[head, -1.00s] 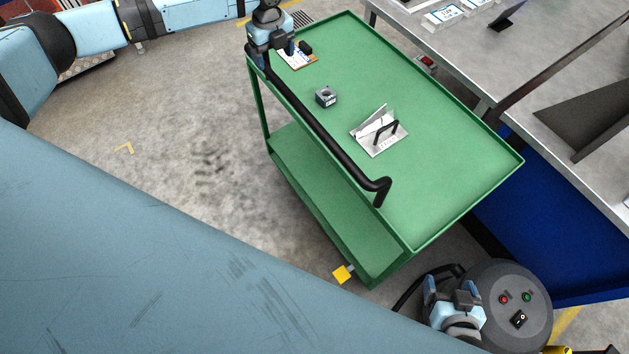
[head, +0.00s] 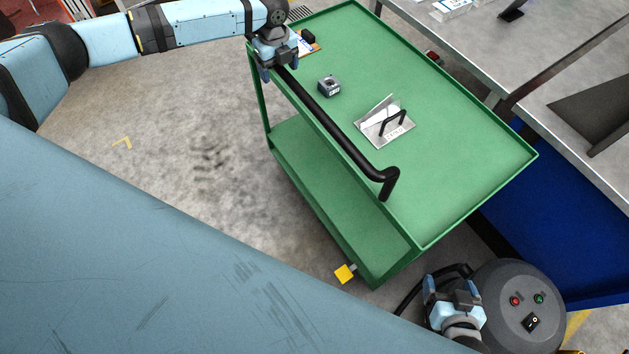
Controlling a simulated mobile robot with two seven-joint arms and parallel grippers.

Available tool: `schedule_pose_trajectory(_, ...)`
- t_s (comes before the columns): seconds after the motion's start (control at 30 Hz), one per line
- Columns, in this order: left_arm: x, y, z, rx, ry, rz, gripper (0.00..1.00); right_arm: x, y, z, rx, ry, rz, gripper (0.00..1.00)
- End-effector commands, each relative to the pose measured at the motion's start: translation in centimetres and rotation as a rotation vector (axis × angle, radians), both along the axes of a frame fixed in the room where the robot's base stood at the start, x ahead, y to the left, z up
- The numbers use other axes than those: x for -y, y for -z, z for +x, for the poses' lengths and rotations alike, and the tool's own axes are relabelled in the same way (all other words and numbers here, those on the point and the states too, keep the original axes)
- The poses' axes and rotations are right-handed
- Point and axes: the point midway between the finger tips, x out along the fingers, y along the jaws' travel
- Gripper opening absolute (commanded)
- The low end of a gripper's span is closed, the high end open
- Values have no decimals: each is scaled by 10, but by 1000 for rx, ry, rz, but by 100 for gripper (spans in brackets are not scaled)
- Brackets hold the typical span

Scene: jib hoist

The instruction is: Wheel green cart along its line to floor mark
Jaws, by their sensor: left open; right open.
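The green cart (head: 470,185) stands in the middle of the head view, with a black push handle (head: 335,133) along its left side. My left gripper (head: 276,76) is open at the far end of this handle, its fingers around or just over the bar; I cannot tell whether they touch it. My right gripper (head: 452,286) is open and empty, below the cart's near corner and beside a round grey unit. A yellow tab (head: 344,273) sticks out at the cart's lower near corner.
On the cart lie a small grey block (head: 329,86), a metal plate with a handle (head: 385,125) and a clipboard (head: 308,44). A metal workbench (head: 455,50) and a blue panel (head: 550,215) stand close on the right. The round grey unit (head: 515,300) has buttons. Floor left of the cart is clear.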

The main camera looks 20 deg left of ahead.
Motion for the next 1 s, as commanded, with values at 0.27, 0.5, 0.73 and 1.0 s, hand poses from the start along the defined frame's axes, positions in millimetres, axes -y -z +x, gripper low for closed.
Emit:
schedule_pose_trajectory(0.27,0,0,0,0,0,0,26,1,3,-1,-5,2,-2,83)
schedule_pose_trajectory(0.5,0,0,0,0,0,0,0,1,2,-1,-5,1,-2,83)
schedule_pose_trajectory(0.73,-6,-1,-3,-2,-1,1,0,-1,-4,-1,-2,-1,0,83)
schedule_pose_trajectory(1.0,-15,-1,-9,-3,-2,2,0,-1,-12,0,1,-2,1,83)
